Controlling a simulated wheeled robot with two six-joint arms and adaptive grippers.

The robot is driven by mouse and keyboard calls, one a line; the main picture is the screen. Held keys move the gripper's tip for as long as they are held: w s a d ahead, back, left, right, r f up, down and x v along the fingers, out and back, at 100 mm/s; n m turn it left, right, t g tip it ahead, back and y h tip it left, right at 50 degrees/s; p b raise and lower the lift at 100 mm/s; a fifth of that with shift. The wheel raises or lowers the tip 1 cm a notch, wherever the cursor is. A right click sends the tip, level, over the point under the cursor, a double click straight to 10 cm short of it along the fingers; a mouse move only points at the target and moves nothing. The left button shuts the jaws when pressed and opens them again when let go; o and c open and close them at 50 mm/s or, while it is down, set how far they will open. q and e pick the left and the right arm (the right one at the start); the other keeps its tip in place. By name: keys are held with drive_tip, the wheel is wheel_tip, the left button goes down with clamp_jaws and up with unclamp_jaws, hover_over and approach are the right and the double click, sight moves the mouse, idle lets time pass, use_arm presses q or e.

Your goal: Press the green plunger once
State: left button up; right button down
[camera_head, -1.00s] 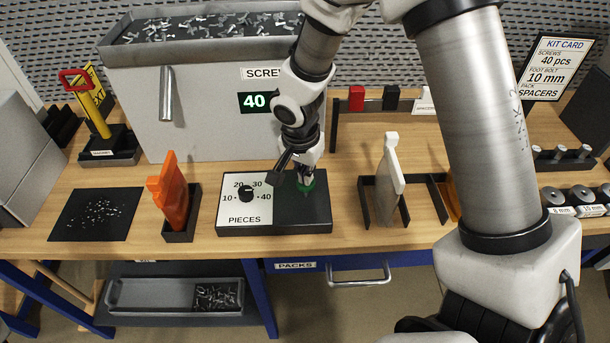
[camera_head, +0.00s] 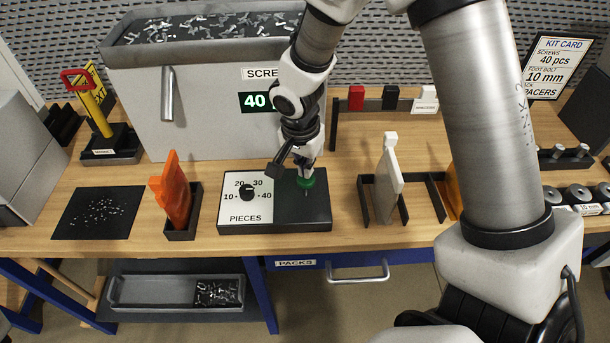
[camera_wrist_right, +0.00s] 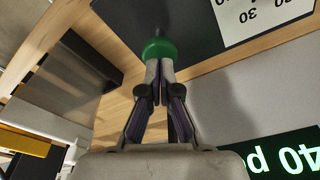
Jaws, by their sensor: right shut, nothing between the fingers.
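The green plunger (camera_head: 306,183) stands on the right part of the black control box (camera_head: 290,222), beside a white dial plate marked PIECES (camera_head: 244,211). My right gripper (camera_head: 305,174) is shut and empty, with its fingertips at the plunger's green cap. In the right wrist view the closed fingertips (camera_wrist_right: 160,66) are at the green cap (camera_wrist_right: 158,48), and they appear to touch it. A dark stem shows beyond the cap. I cannot tell how far the plunger is pressed. My left gripper is not in view.
The grey screw hopper (camera_head: 205,110) with a display reading 40 (camera_head: 255,102) stands behind the box. An orange part (camera_head: 172,190) in a black holder is to the left. A white part (camera_head: 389,175) in a black stand is to the right. A dark mat (camera_head: 75,222) holds small pieces.

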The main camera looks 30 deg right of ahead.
drive_tip(key=shift+r, duration=0.1)
wheel_tip(320, 180, up, 7)
drive_tip(key=p, duration=0.5)
idle(0.3)
